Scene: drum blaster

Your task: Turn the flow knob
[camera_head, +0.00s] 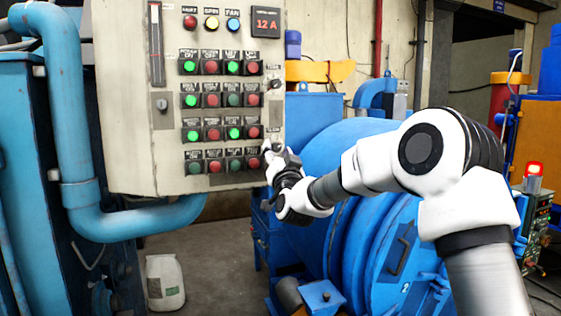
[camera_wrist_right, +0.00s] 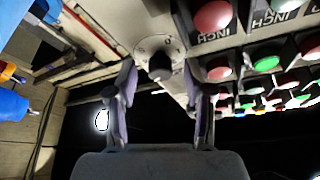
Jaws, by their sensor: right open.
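A grey panel (camera_head: 140,130) with a grid of push buttons hangs at the left of the head view. My right gripper (camera_head: 272,150) is at the panel's lower right edge. In the right wrist view, a dark round knob (camera_wrist_right: 159,66) on a pale round dial plate lies between and beyond the open fingers (camera_wrist_right: 162,105). The fingers point towards it; I cannot tell whether they touch it. Its label is not readable. In the head view the gripper largely hides this spot. Another dark knob (camera_head: 275,84) sits higher on the same edge. My left gripper is not in view.
Red and green buttons (camera_wrist_right: 212,16) lie close to the right of the fingers in the wrist view. A large blue drum (camera_head: 330,150) stands behind my right arm. A blue pipe (camera_head: 140,218) runs below the panel. A white container (camera_head: 164,281) stands on the floor.

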